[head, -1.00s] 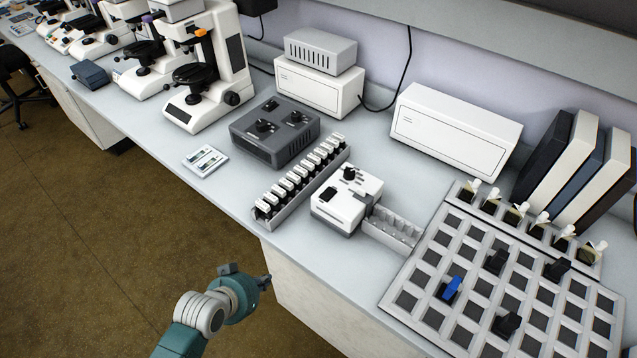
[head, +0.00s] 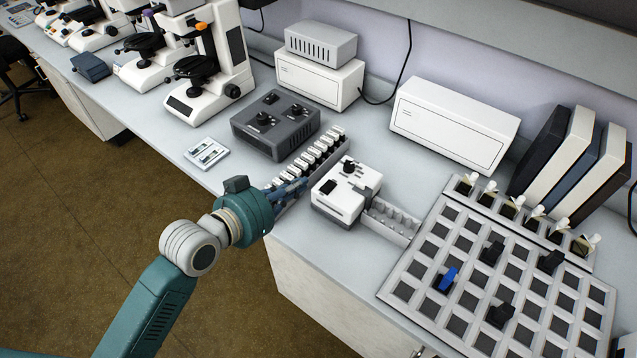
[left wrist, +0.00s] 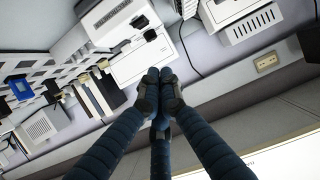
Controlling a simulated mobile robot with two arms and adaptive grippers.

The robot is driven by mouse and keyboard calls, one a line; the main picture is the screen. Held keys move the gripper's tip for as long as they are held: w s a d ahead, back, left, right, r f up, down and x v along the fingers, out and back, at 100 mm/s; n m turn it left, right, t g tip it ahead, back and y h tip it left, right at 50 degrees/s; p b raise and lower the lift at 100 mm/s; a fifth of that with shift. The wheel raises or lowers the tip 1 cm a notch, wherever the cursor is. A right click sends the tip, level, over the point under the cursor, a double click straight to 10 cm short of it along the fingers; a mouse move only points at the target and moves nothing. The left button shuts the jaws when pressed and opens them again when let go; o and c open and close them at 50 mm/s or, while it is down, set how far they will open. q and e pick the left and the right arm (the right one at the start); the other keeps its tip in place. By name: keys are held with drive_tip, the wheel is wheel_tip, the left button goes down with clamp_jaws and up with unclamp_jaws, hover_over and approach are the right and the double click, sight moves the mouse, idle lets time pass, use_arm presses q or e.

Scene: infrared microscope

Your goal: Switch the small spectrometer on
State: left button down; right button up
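The small spectrometer is a white box (head: 340,197) with a black knob and a dark slot on top, near the front edge of the bench in the head view. In the left wrist view, a white box with a dark knob, which looks like this spectrometer (left wrist: 118,22), is at the top. My left gripper (head: 303,184) is just left of the spectrometer, over the row of small white-topped pieces; contact cannot be told. In the left wrist view its fingers (left wrist: 158,92) meet at the tips, with nothing seen between them. My right gripper is not in view.
A dark grey control box (head: 275,124) stands behind left. The cuvette rack (head: 280,203) is partly hidden by my gripper. A grey holder (head: 388,222) adjoins the spectrometer's right side. A large grid tray (head: 405,291) fills the right. White boxes (head: 452,125) stand behind.

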use_arm(q)
drive_tip(key=p, duration=0.1)
hover_over(328, 186)
drive_tip(key=s+a, duration=0.2)
wheel_tip(328, 186, down, 3)
wheel_tip(328, 186, down, 3)
drive_tip(key=shift+r, duration=0.1)
drive_tip(key=shift+s+a+f+p, duration=0.1)
drive_tip(key=shift+a+f+p, duration=0.15)
drive_tip(key=shift+f, duration=0.45)
drive_tip(key=shift+f, duration=0.1)
